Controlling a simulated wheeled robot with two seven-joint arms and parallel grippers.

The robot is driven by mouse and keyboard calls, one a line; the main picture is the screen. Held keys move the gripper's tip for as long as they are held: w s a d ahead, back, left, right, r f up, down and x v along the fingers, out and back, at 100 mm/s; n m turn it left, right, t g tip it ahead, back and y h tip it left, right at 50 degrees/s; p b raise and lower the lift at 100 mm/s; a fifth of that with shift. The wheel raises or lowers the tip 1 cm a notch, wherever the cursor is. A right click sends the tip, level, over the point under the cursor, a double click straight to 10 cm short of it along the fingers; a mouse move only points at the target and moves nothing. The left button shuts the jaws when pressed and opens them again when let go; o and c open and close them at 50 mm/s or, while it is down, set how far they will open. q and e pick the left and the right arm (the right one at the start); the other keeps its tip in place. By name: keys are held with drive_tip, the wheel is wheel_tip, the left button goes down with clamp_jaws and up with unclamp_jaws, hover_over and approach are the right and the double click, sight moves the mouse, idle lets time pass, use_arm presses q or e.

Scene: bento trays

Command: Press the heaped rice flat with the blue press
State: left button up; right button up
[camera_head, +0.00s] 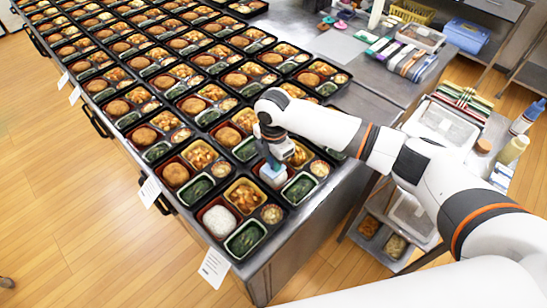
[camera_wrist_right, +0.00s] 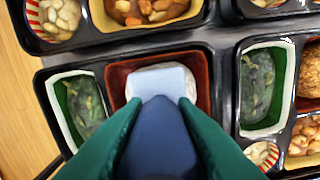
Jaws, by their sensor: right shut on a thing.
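My right gripper (camera_head: 269,160) has green fingers shut on the blue press (camera_wrist_right: 160,128), whose pale blue block (camera_head: 272,176) points down. In the wrist view the pale block is over a red compartment (camera_wrist_right: 117,76), with some white rice (camera_wrist_right: 203,92) showing around its edge. Most of that rice is hidden under the press, and I cannot tell whether they touch. In the head view a white rice mound (camera_head: 220,221) sits in a red compartment of the nearest tray, clear of the press. My left gripper is not in view.
Many filled bento trays (camera_head: 123,108) stand in close rows on the metal counter. Green compartments of leafy food (camera_wrist_right: 80,105) flank the press. A side cart (camera_head: 445,125) stands at the right.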

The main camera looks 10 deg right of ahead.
drive_tip(key=shift+f+p, duration=0.45)
drive_tip(key=shift+p, duration=0.25)
idle(2.0)
drive_tip(key=shift+s+f, duration=0.1)
drive_tip(key=shift+f, duration=0.2)
idle(1.9)
drive_tip(key=shift+r+p, duration=0.1)
drive_tip(key=shift+p, duration=0.2)
wheel_tip(320, 180, up, 8)
drive_tip(key=p, duration=0.8)
